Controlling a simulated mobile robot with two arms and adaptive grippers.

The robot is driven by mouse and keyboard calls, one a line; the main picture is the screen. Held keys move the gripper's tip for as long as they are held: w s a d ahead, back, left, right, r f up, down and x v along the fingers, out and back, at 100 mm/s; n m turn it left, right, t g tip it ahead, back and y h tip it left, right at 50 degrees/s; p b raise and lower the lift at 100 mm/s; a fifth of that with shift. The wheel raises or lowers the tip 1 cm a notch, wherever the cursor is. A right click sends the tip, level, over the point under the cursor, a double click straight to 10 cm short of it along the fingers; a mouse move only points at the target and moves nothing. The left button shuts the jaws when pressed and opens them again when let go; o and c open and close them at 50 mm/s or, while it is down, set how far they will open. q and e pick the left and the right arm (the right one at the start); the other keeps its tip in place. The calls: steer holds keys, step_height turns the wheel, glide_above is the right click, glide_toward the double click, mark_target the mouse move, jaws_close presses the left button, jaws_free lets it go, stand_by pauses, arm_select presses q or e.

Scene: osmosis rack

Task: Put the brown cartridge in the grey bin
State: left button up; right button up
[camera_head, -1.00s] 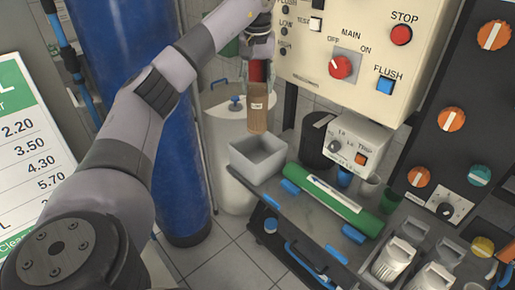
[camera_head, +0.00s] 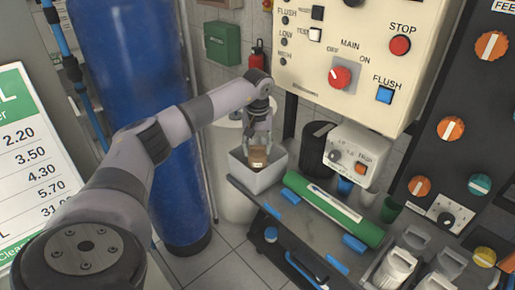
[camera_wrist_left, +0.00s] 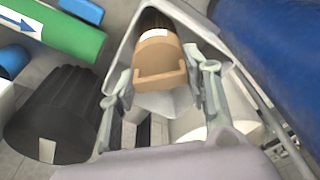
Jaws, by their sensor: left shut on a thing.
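The brown cartridge (camera_head: 258,157) is upright in my left gripper (camera_head: 259,142), its lower part down inside the grey bin (camera_head: 258,182). The bin's front wall hides the cartridge's lower end. In the left wrist view my left gripper (camera_wrist_left: 162,88) has its fingers on either side of the cartridge (camera_wrist_left: 159,60), and the bin's rim (camera_wrist_left: 118,50) shows around it. I cannot tell whether the cartridge touches the bin's floor. My right gripper is not in view.
The bin stands at the left end of a grey bench. A green tube (camera_head: 333,208) lies to its right, with a black container (camera_head: 316,146) behind. A control panel (camera_head: 350,60) hangs above. A tall blue tank (camera_head: 135,75) stands to the left.

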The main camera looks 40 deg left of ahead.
arm_select(q)
steer(key=shift+f, duration=0.6)
steer(key=o, duration=1.1)
steer(key=shift+f, duration=0.1)
steer(key=shift+o, duration=0.6)
